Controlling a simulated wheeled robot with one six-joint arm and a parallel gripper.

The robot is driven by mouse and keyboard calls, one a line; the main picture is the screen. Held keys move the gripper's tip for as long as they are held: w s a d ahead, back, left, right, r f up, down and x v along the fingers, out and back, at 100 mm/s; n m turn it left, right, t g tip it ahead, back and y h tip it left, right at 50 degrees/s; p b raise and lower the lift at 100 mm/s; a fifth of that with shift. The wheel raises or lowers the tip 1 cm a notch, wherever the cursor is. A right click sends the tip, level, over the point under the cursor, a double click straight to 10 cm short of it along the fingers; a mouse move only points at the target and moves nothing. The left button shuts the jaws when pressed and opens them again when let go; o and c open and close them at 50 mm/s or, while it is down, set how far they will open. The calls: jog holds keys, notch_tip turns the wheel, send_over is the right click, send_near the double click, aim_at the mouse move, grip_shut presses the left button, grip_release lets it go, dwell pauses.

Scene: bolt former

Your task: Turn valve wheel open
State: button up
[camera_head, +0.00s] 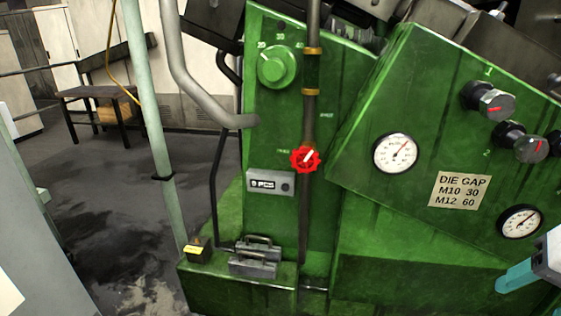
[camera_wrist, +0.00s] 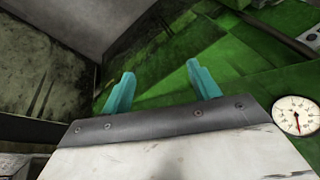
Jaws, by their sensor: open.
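The red valve wheel (camera_head: 305,159) sits on a dark vertical pipe (camera_head: 310,120) on the front of the green machine. A white mark shows on its face. My gripper (camera_head: 507,279) is at the lower right edge of the head view, well to the right of and below the wheel. In the wrist view my gripper (camera_wrist: 162,85) has its two teal fingers spread apart with nothing between them. Green machine surface lies beyond the fingers. The valve wheel is not visible in the wrist view.
A green knob (camera_head: 277,67) is above left of the wheel. Gauges (camera_head: 395,153), black knobs (camera_head: 488,101) and a die gap label (camera_head: 459,190) are on the slanted panel to the right. A grey bent pipe (camera_head: 190,75) and a pale green post (camera_head: 150,130) stand left.

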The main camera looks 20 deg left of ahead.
jog(key=w+a+r+m+t+y, duration=0.1)
jog(key=w+a+m+t+y, duration=0.15)
jog(key=w+a, duration=0.45)
jog(key=w+a+m+t+y, duration=0.1)
jog(key=w+a+m+y, duration=0.2)
jog(key=a, duration=0.9)
jog(key=m+t+h, duration=0.4)
jog(key=m+t, duration=0.6)
jog(key=m, duration=1.2)
send_near(304, 160)
jog(key=d+x, duration=0.1)
jog(key=x, duration=0.2)
jog(key=shift+y, duration=0.25)
jog(key=x, duration=0.7)
jog(key=shift+w+a+f, duration=0.1)
jog(key=shift+w+a, duration=0.05)
jog(key=shift+a, duration=0.25)
jog(key=shift+c, duration=0.3)
jog(key=c, duration=0.6)
